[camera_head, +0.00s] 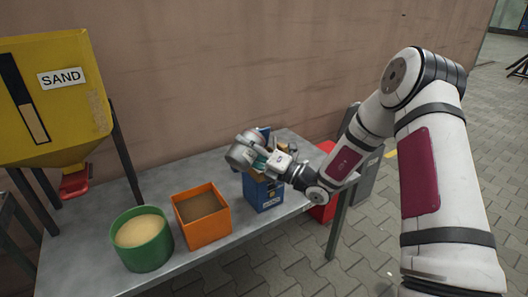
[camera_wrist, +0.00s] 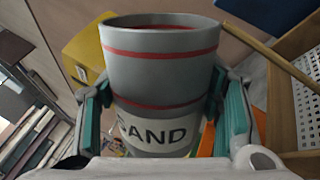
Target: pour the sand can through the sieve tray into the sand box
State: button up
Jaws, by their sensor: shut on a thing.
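My gripper (camera_head: 268,160) is shut on a grey sand can (camera_head: 240,153), above the blue box. In the wrist view the can (camera_wrist: 160,72) has red bands and a SAND label and sits between my gripper's teal finger pads (camera_wrist: 160,105). It looks tilted in the head view. Its rim shows a dark reddish inside; I cannot tell how much sand it holds. The sieve tray (camera_wrist: 304,95), wood-framed with a perforated sheet, is at the right of the wrist view, apart from the can. The blue box (camera_head: 264,193), likely the sand box, stands on the table, its top partly hidden by my gripper.
On the grey table (camera_head: 85,235) stand an orange square box (camera_head: 205,229) with brown fill and a green round tub (camera_head: 145,251) with pale sand. A yellow SAND hopper (camera_head: 62,115) stands at the left. A red bin (camera_head: 323,211) is beyond the table's right end. A wall is behind.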

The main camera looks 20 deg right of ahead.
jog(key=shift+r+m, duration=0.3)
jog(key=shift+m, duration=0.4)
dwell(0.5)
